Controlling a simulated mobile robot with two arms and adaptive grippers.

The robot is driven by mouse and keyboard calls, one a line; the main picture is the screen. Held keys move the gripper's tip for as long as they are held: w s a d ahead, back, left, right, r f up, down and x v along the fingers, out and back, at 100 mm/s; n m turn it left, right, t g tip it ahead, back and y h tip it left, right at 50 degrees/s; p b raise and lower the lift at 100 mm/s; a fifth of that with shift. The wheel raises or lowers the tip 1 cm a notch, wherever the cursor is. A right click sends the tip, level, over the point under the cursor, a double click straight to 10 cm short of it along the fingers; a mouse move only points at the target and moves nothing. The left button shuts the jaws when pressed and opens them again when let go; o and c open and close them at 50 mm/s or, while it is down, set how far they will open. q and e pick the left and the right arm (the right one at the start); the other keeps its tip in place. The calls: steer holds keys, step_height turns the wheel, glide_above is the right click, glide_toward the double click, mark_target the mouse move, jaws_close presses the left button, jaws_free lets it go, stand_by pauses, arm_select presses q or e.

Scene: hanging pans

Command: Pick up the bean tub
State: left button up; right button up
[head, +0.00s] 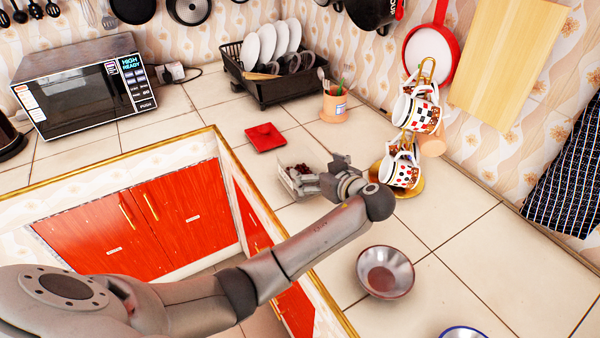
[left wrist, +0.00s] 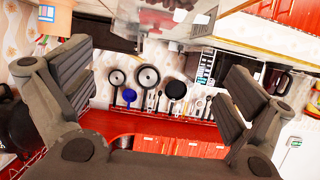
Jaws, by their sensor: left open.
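The bean tub (head: 287,182) is a small clear container with dark red beans, standing on the tiled counter near its inner edge in the head view. It is partly hidden behind my left gripper (head: 322,175), which is just to its right. In the left wrist view, the tub (left wrist: 183,22) shows at the top edge, partly cut off. There, the two fingers of my left gripper (left wrist: 160,88) are spread wide apart with nothing between them. I cannot tell whether a finger touches the tub. My right gripper is not in view.
A red square dish (head: 265,137) lies behind the tub. A gold mug stand (head: 410,190) with patterned mugs stands close to the right of my gripper. A metal bowl (head: 385,272) sits nearer the front. A dish rack (head: 275,85) and a pot of utensils (head: 334,106) stand at the back.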

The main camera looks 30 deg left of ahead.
arm_select(q)
steer(key=p+x, duration=0.2)
steer(key=x, duration=0.4)
steer(key=shift+f, duration=0.15)
steer(key=shift+w+a+f, duration=0.25)
steer(key=shift+a+f, duration=0.05)
steer(key=c, duration=1.3)
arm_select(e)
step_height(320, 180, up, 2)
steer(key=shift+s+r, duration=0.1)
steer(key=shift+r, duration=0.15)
